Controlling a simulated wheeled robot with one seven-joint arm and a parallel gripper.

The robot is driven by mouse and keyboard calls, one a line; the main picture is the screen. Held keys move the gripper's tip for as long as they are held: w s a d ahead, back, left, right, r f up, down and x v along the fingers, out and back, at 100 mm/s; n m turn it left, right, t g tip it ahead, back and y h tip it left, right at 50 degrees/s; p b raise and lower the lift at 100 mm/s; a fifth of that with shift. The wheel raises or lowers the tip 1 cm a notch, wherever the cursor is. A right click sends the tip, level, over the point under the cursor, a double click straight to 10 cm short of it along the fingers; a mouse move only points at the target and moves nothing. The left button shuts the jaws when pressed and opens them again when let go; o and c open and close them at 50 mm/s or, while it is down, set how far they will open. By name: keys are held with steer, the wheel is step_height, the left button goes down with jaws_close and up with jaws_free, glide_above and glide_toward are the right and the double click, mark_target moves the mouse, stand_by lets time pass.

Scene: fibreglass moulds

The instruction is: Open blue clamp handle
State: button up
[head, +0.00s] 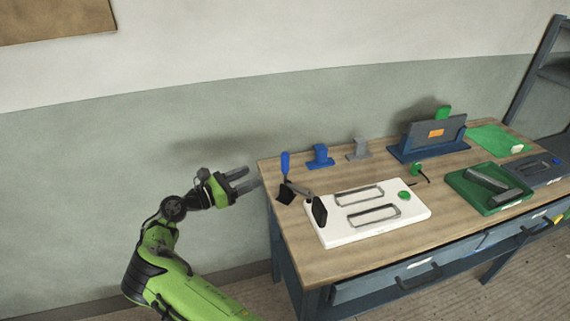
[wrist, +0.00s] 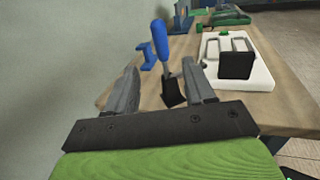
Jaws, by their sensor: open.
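The blue clamp handle (head: 286,162) stands upright at the left end of the workbench, on a clamp with a dark base (head: 285,194). The clamp's arm reaches right to a black pad (head: 320,211) at the white mould's left end. My gripper (head: 243,180) is open and empty, just left of the bench edge, with its fingers pointing right toward the handle. In the wrist view the blue handle (wrist: 160,40) rises beyond the fingertips and between them, leaning slightly; the fingers do not appear to touch it. The dark base (wrist: 172,92) shows between the fingers.
The white mould (head: 375,238) with two metal frames lies right of the clamp. A blue block (head: 320,156) and a grey block (head: 358,149) stand behind. A green tray (head: 488,190) and a blue stand (head: 430,146) are farther right. The wall is close behind the bench.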

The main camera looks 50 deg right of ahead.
mark_target(282, 163)
steer(key=s+d, duration=0.1)
steer(key=d, duration=0.8)
steer(key=s+d, duration=0.1)
steer(key=d, duration=0.3)
steer(key=shift+s+d, duration=0.2)
steer(key=shift+s, duration=0.15)
steer(key=shift+c, duration=0.3)
steer(key=shift+f, duration=0.1)
jaws_close()
